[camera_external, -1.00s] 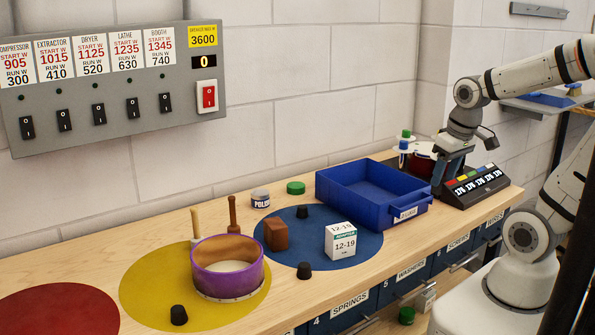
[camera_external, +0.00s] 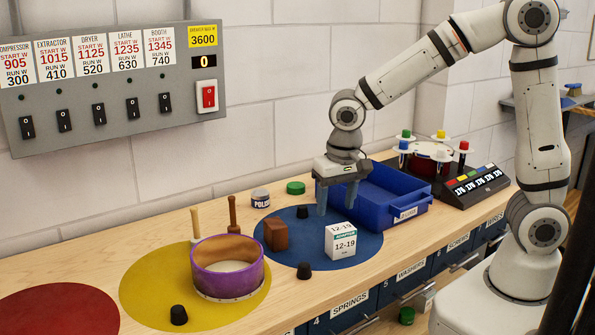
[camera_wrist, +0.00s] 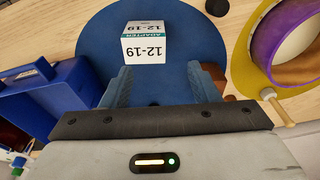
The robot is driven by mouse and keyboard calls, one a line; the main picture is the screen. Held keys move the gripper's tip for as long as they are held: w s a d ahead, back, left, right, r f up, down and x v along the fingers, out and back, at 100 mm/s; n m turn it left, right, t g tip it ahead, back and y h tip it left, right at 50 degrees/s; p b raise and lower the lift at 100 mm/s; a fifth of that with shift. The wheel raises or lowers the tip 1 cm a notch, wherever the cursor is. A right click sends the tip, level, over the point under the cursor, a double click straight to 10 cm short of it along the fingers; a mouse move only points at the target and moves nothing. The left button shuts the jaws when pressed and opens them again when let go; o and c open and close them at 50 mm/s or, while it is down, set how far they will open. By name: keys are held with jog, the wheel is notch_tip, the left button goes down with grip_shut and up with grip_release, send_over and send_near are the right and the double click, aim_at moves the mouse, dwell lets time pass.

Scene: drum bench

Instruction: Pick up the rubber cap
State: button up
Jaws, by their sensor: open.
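Several black rubber caps are on the bench. One rubber cap (camera_external: 302,211) stands at the back of the blue disc, just left of my gripper (camera_external: 336,199). A second cap (camera_external: 304,270) stands near the disc's front edge, and a cap also shows at the top of the wrist view (camera_wrist: 191,15). A third cap (camera_external: 179,315) stands at the front of the yellow disc. My gripper is open and empty, fingers pointing down above the back right of the blue disc.
A white adapter box (camera_external: 341,240) stands on the blue disc (camera_external: 362,247), in front of my gripper. A brown block (camera_external: 276,234) is at the disc's left. A blue bin (camera_external: 400,205) is close right. A purple drum (camera_external: 228,268) and mallets stand left.

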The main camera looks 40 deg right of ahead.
send_over(305, 264)
jog(key=s, duration=0.1)
notch_tip(305, 264, down, 4)
jog(key=shift+a+r, duration=0.1)
jog(key=shift+a, duration=0.05)
jog(key=f, duration=0.2)
jog(key=f+p, duration=0.1)
jog(key=f, duration=0.2)
jog(key=w+f, duration=0.1)
jog(key=f, duration=0.1)
jog(key=shift+f+p, duration=0.3)
jog(key=shift+c, duration=0.2)
jog(key=c, duration=1)
